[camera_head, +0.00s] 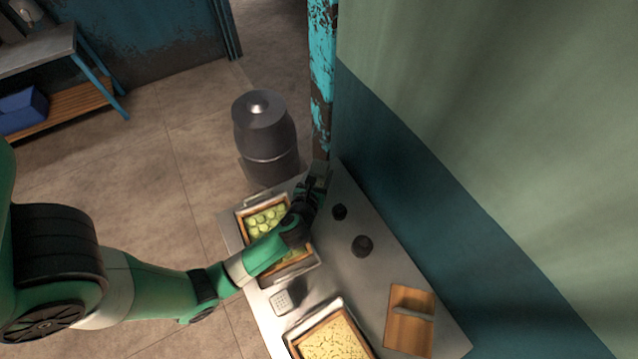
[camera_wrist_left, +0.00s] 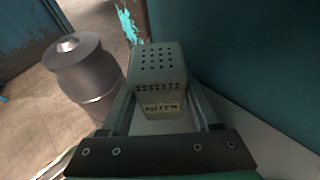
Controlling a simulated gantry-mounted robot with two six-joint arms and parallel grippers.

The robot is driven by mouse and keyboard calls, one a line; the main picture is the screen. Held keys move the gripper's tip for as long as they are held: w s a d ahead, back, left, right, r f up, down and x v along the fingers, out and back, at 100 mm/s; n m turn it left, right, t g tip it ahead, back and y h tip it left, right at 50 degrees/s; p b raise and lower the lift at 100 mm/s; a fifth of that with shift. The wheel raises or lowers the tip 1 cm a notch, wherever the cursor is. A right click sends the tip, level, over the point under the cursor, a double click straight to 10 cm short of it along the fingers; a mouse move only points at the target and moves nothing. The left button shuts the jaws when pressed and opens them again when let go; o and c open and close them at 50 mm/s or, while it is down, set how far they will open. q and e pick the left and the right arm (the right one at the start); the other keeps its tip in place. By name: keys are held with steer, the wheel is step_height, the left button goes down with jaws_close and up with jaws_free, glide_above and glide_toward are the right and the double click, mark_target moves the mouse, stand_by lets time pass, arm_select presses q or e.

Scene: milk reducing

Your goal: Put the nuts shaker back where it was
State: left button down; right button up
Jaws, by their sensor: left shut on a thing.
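The nuts shaker (camera_wrist_left: 158,68) fills the middle of the left wrist view. It is a pale grey-green box with holes in its top and a label that reads "NUTS". My left gripper (camera_wrist_left: 160,108) is shut on it, with one finger on each side. In the head view the gripper (camera_head: 314,184) is at the far end of the metal table (camera_head: 378,275), by the wall, and the shaker (camera_head: 321,171) shows in its fingers. I cannot tell whether the shaker touches the table. My right gripper is not in view.
A wooden-framed tray of green slices (camera_head: 262,220) lies under my left forearm. Nearer are another holed shaker (camera_head: 281,301), a tray of pale food (camera_head: 332,340) and a cutting board (camera_head: 409,320). Two dark round objects (camera_head: 362,246) stand near the wall. A metal barrel (camera_head: 265,135) stands beyond the table.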

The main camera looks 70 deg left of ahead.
arm_select(q)
steer(key=a+f, duration=0.1)
steer(key=w+a+f+b, duration=0.1)
steer(key=f, duration=0.1)
steer(key=a+f+b, duration=0.1)
steer(key=shift+w+a+f, duration=0.15)
steer(key=shift+w+f, duration=0.1)
steer(key=shift+f, duration=0.1)
steer(key=shift+a, duration=0.15)
steer(key=f+b, duration=0.2)
steer(key=f, duration=0.1)
steer(key=f+b, duration=0.1)
steer(key=shift+w+a+f, duration=0.15)
steer(key=shift+w+a, duration=0.05)
steer(key=shift+a, duration=0.1)
steer(key=shift+c, duration=0.6)
jaws_free()
